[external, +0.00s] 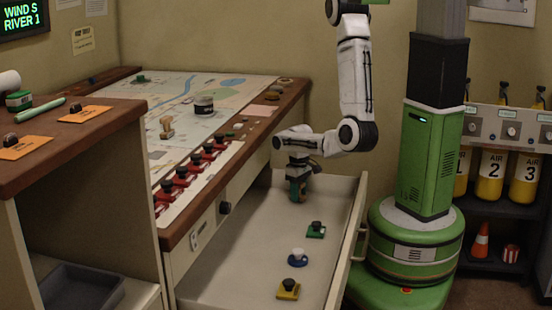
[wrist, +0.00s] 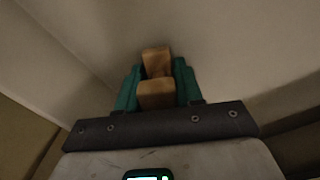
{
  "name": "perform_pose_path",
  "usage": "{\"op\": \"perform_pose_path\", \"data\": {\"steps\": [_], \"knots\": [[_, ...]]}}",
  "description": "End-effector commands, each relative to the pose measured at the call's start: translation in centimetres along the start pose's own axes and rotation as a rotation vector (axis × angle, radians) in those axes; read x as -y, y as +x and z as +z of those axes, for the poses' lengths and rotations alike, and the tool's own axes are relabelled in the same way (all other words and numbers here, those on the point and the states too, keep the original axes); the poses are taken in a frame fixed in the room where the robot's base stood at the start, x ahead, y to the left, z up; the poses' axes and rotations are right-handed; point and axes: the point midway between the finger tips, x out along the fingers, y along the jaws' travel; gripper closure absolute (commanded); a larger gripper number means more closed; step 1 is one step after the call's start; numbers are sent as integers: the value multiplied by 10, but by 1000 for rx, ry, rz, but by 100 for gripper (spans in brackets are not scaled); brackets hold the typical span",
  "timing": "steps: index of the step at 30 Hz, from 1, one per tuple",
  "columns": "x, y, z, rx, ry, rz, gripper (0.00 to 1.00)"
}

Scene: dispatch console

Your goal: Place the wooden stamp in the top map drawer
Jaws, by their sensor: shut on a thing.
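My gripper (external: 298,193) points down inside the open map drawer (external: 230,284), near its far end. In the wrist view, the green fingers of my gripper (wrist: 156,84) are shut on a wooden stamp (wrist: 155,95), a light brown piece with two blocky parts. In the external view the held stamp is mostly hidden by the fingers. Pale drawer surfaces lie around it in the wrist view. I cannot tell whether the stamp touches the drawer floor.
In the drawer lie a green piece (external: 316,230), a white-and-blue piece (external: 297,256) and a yellow piece (external: 288,290), nearer the front. A tan, stamp-like piece (external: 167,128) stands on the map table (external: 195,85). The drawer's left floor is clear.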

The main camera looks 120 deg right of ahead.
Motion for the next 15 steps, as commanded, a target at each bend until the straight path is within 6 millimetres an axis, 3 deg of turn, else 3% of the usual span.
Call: {"op": "perform_pose_path", "data": {"steps": [5,6,13,15], "knots": [[0,3,0,0,0,0,94],[0,3,0,0,0,0,62],[0,2,0,0,1,-1,40],[0,2,0,0,1,-1,39]]}}
